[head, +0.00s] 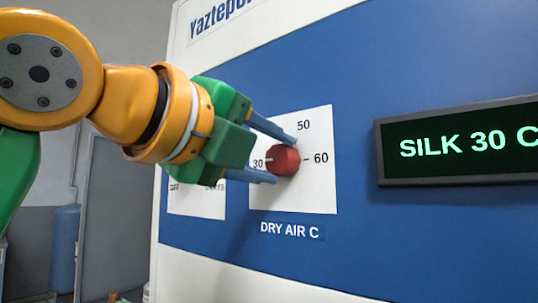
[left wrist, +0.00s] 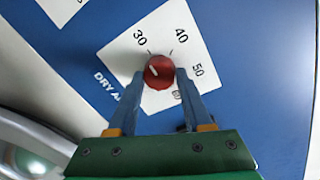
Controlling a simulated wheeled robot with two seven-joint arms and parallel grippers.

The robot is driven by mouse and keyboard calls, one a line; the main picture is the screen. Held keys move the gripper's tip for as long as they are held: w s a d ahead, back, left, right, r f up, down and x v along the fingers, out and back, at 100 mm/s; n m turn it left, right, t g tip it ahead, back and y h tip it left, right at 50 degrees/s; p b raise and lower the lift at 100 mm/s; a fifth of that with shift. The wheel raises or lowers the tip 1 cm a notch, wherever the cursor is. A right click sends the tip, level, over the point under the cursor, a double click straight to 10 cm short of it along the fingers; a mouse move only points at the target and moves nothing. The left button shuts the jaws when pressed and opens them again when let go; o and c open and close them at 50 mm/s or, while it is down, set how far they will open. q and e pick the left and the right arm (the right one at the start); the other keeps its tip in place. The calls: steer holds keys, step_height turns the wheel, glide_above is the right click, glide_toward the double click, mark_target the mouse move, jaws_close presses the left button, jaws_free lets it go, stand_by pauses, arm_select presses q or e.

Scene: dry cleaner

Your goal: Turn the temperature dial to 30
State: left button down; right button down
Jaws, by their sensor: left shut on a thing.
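The red temperature dial (head: 288,159) sits on a white square plate (head: 318,190) labelled DRY AIR C. Its white pointer mark is on the left side in the head view, facing the 30 label. In the left wrist view the dial (left wrist: 159,77) has its mark toward the upper left, roughly at 30. My left gripper (head: 283,161) is shut on the dial, one blue finger on each side; it also shows in the left wrist view (left wrist: 160,74). The gripper hides part of the plate. My right gripper is not in view.
A dark display (head: 470,145) to the right reads SILK 30 C in green. A second white plate (head: 200,205) is left of the dial, partly hidden behind my left gripper. The blue machine panel (head: 350,80) is flat around the dial. A blue cylinder (head: 65,245) stands at the far left.

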arm_select(q)
steer(key=c, duration=0.5)
jaws_free()
steer(key=shift+c, duration=0.2)
steer(key=shift+o, duration=1.1)
steer(key=shift+w+d, duration=0.1)
steer(key=b+v, duration=0.2)
steer(key=v, duration=0.5)
